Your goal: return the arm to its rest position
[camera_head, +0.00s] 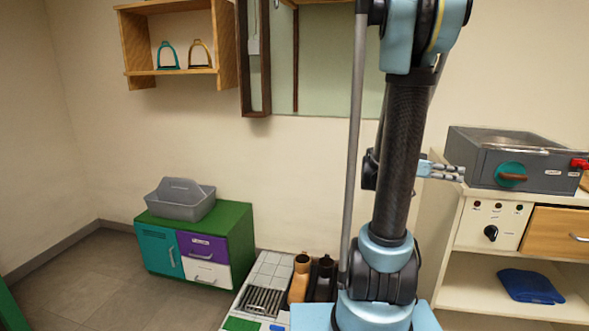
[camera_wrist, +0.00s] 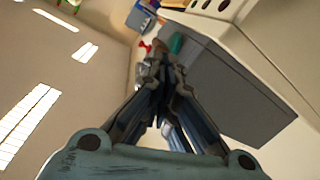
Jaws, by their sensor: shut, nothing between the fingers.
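My gripper (camera_head: 461,173) shows at the right of my arm in the head view, its fingers pointing right toward the grey sink unit. In the wrist view my gripper (camera_wrist: 160,75) is seen from behind, its fingers drawn together with nothing between them. My arm stands upright in the middle right of the head view, its upper end cut off by the top edge. Part of the gripper's base is hidden behind the arm's dark tube.
A grey box-shaped unit (camera_head: 480,162) with a teal knob stands on the cream counter (camera_head: 466,231) at the right, close to my gripper. A green cabinet (camera_head: 239,228) bears a grey caddy (camera_head: 186,206). A wall shelf (camera_head: 148,79) holds two stirrups. Boots (camera_head: 300,279) stand near my base.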

